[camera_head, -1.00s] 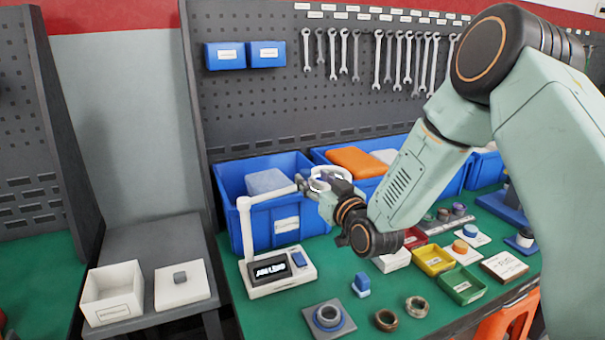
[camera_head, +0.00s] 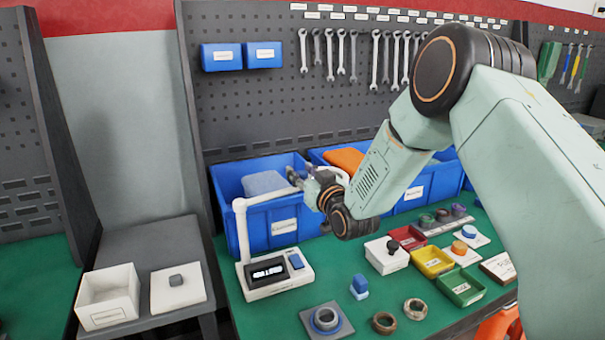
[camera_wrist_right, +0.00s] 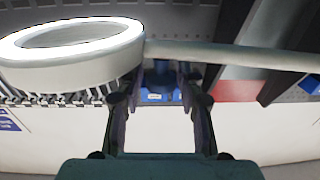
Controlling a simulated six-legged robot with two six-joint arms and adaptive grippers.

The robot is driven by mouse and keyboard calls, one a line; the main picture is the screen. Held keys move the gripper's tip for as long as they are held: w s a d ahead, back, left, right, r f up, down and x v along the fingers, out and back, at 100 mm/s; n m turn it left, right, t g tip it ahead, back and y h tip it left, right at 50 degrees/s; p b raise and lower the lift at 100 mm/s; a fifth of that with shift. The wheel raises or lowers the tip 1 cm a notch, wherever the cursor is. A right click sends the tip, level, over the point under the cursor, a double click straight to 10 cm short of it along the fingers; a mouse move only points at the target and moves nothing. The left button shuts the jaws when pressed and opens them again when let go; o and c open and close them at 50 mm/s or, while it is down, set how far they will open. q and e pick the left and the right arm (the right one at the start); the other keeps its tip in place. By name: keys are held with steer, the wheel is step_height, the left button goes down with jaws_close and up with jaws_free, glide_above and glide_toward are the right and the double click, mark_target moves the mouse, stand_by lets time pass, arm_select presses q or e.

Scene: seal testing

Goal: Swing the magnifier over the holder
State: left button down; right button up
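The magnifier has a white base (camera_head: 275,274) with a dark display and blue button, and an upright white post (camera_head: 243,228). Its arm reaches right toward my right gripper (camera_head: 300,180); its ring is mostly hidden there in the head view. In the right wrist view the white ring (camera_wrist_right: 75,45) is at upper left and its arm (camera_wrist_right: 230,55) crosses beyond the fingertips. My right gripper (camera_wrist_right: 158,85) has its fingers apart, close to the arm; contact is unclear. A grey plate with a blue-grey ring, likely the holder (camera_head: 326,320), lies in front of the base. My left gripper is out of view.
Blue bins (camera_head: 285,222) stand behind the magnifier. A white box (camera_head: 108,297) is on the grey side table at left.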

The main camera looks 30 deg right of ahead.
steer(key=shift+s+a+r, duration=0.15)
steer(key=c, duration=0.6)
jaws_close()
